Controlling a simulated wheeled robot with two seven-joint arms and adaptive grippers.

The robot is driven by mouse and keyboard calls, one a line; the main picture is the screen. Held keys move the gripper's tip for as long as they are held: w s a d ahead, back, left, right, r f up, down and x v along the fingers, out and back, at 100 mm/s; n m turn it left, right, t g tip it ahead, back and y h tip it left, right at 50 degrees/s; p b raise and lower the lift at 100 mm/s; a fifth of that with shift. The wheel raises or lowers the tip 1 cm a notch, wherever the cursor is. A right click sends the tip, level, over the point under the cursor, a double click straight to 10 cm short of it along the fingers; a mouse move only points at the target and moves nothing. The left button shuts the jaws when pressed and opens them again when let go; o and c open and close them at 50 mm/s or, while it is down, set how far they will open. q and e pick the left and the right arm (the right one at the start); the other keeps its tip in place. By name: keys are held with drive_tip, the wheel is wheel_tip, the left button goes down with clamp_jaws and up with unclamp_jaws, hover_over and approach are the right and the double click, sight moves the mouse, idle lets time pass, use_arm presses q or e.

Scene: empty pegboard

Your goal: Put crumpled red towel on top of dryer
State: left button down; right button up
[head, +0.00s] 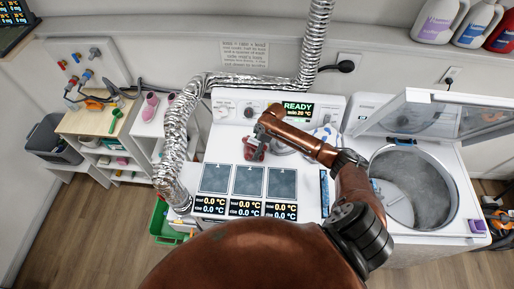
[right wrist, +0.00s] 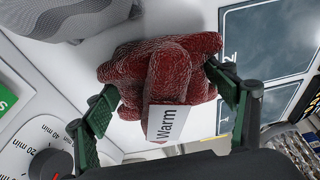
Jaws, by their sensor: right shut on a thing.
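The crumpled red towel (right wrist: 160,72) is between the two green fingers of my right gripper (right wrist: 168,98) in the right wrist view. The fingers are shut on it from both sides, and a white label reading "Warm" faces the camera. In the head view the towel (head: 252,150) is a small dark red lump under my right gripper (head: 256,143), above the top of the white dryer (head: 228,145). The dryer has a dial and a "READY" display (head: 298,107) at its back. I cannot tell whether the towel touches the dryer top. My left gripper is not in view.
Three dark panels (head: 248,181) with temperature readouts lie in front of the towel. A foil duct (head: 172,140) stands left of the dryer. A washer (head: 452,165) with its lid up is on the right. White and blue fabric (head: 328,136) lies behind my arm.

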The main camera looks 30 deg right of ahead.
drive_tip(key=shift+f, duration=0.6)
drive_tip(key=o, duration=1.4)
drive_tip(key=shift+s+f, duration=0.1)
drive_tip(key=shift+f, duration=0.05)
drive_tip(key=shift+r, duration=0.2)
use_arm(q)
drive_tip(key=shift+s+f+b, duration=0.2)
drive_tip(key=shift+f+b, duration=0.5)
drive_tip(key=shift+b, duration=0.05)
use_arm(e)
drive_tip(key=v, duration=1.2)
